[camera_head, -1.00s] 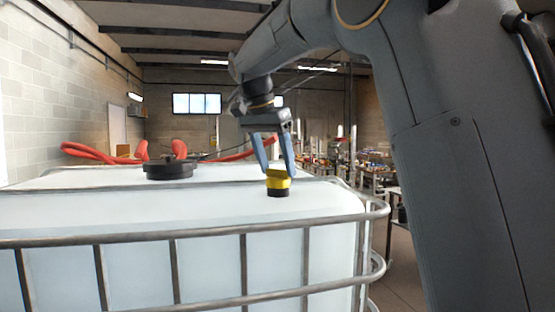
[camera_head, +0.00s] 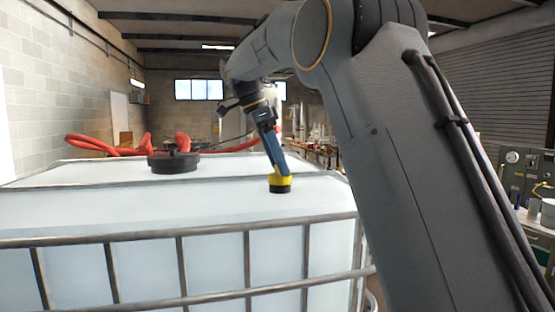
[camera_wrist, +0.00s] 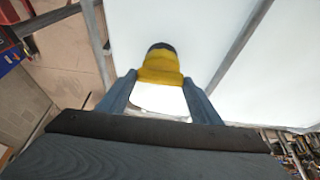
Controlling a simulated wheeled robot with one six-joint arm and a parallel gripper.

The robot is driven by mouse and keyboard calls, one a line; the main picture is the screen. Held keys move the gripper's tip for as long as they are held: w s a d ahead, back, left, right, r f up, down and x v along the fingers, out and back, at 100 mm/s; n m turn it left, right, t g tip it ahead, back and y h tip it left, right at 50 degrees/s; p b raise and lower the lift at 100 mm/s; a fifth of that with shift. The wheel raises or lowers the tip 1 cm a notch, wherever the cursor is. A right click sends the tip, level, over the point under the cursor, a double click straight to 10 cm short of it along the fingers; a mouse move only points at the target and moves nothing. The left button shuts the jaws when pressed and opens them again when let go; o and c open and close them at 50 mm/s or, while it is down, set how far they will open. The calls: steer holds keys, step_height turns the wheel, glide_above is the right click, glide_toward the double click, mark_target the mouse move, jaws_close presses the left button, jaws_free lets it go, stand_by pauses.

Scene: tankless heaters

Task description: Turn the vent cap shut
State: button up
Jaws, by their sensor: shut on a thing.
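The vent cap is yellow on a black base (camera_head: 280,188) and stands on top of the white tank (camera_head: 220,205), near its right end. In the wrist view the yellow cap (camera_wrist: 160,68) shows between my two blue-grey fingers, with the black part beyond it. My gripper (camera_head: 278,170) reaches down from above, tilted, and its fingers are shut on the yellow cap. In the head view one finger mostly hides the other. Any mark for the cap's open or shut position cannot be seen.
A large black lid (camera_head: 174,162) sits on the tank left of the cap. Red hoses (camera_head: 95,145) lie behind it. A metal cage rail (camera_head: 150,232) runs along the tank's front edge. A workbench (camera_head: 535,222) stands at the far right.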

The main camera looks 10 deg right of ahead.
stand_by(0.4)
steer(key=o, duration=1.1)
steer(key=shift+c, duration=0.2)
steer(key=b+v, duration=0.2)
steer(key=v, duration=0.5)
steer(key=shift+r, duration=0.4)
steer(key=shift+a, duration=0.1)
